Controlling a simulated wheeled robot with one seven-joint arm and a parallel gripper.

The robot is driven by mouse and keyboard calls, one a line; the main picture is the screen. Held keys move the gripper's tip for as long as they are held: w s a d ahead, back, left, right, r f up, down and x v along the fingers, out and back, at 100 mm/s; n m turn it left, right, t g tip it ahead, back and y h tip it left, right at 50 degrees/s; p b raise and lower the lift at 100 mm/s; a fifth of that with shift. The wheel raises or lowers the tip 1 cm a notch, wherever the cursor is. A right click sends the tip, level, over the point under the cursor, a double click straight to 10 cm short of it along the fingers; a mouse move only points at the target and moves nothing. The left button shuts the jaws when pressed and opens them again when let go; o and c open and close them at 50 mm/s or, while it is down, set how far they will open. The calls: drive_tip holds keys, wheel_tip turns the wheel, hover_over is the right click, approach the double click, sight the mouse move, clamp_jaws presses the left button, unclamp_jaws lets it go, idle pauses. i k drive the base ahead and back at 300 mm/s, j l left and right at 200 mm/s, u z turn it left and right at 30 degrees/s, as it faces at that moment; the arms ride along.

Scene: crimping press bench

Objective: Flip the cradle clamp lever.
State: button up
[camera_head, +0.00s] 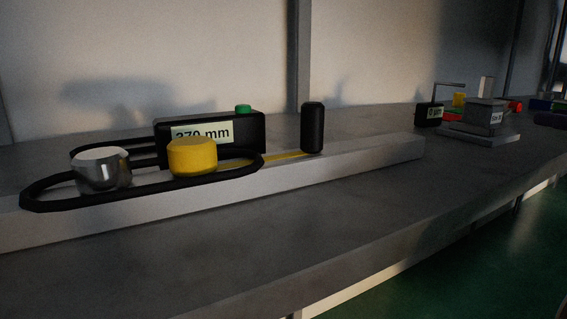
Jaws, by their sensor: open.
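No part is clearly marked as the cradle clamp lever, and I cannot tell which it is. A black upright handle-like cylinder (312,127) stands on the long grey rail (370,153), right of a black box (250,131) with a "370 mm" label and a green button (243,109). At the back right, a grey block-shaped fixture (486,113) sits on a flat base plate. Left of it is a small black block (429,114) with a thin bent bar above. My gripper is not in view.
A black belt loop (60,205) lies around a silver cylinder (102,169) and near a yellow cylinder (193,157) on the rail. Small coloured items (541,105) sit at the far right. The grey bench (250,245) is clear in front; green floor lies beyond its edge.

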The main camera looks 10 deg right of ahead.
sight(513, 107)
drive_tip(key=k+l, duration=0.25)
drive_tip(key=k, duration=0.2)
drive_tip(key=k+l, duration=0.3)
drive_tip(key=k, duration=0.15)
